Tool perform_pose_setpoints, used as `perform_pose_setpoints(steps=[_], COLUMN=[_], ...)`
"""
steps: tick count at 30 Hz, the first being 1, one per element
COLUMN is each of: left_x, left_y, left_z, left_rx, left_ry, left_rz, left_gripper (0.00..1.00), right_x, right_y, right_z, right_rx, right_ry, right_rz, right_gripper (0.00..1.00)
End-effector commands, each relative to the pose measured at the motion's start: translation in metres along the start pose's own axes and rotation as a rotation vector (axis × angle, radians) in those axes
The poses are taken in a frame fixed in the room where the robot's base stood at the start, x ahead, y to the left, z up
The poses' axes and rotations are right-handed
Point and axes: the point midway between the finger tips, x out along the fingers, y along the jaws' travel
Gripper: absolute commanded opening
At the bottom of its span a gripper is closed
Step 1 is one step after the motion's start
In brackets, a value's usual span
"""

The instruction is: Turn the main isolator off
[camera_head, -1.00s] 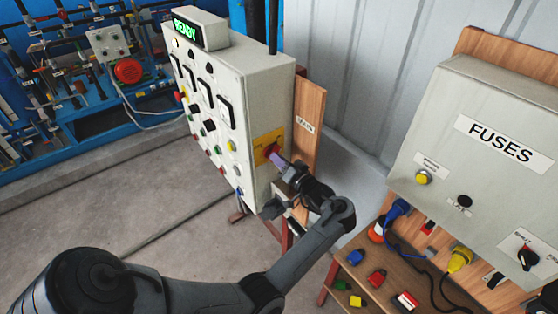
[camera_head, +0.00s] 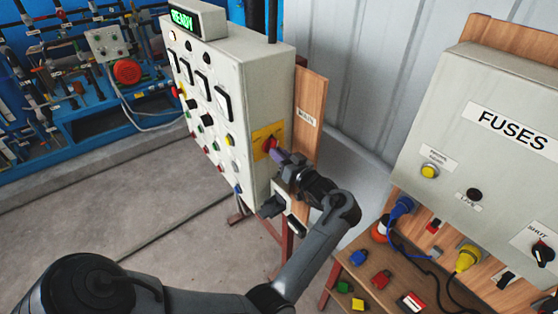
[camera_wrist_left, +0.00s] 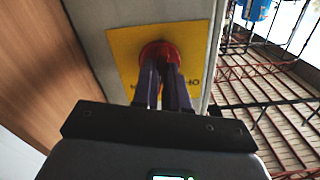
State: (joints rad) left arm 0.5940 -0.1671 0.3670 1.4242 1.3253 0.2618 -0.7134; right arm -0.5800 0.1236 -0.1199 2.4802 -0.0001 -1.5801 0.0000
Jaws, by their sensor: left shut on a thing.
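The main isolator is a red rotary knob (camera_head: 270,145) on a yellow plate (camera_head: 259,137) on the side face of the pale control cabinet (camera_head: 258,90). In the left wrist view the red knob (camera_wrist_left: 160,52) sits in front of the yellow plate (camera_wrist_left: 122,45), whose lettering is mostly hidden. My left gripper (camera_head: 279,155) reaches the knob from the right. In the left wrist view its purple fingers (camera_wrist_left: 163,82) are shut on the knob, covering its grip, so its exact angle cannot be told. My right gripper is not in view.
A wooden board (camera_head: 309,115) stands behind the cabinet. At right is a grey FUSES box (camera_head: 440,110) above a wooden bench (camera_head: 390,285) with coloured blocks and plugs. A green READY display (camera_head: 186,20) tops the cabinet. Concrete floor (camera_head: 130,200) lies open at left.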

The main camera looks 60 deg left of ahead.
Motion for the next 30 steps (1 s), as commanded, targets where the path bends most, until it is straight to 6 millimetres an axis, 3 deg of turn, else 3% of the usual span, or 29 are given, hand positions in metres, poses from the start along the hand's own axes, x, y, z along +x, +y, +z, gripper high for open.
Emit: perform_pose_setpoints(steps=[1,30], left_x=[0.000,0.000], left_y=[0.002,0.003], left_z=[0.005,0.004], left_rx=[-0.048,-0.917], left_ry=[-0.002,-0.001], left_rz=[0.000,-0.001], left_gripper=[0.00,0.00], right_x=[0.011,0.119], right_y=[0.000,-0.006], right_z=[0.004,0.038], right_rx=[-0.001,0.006], right_ry=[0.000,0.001], right_rz=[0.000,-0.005], right_gripper=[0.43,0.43])
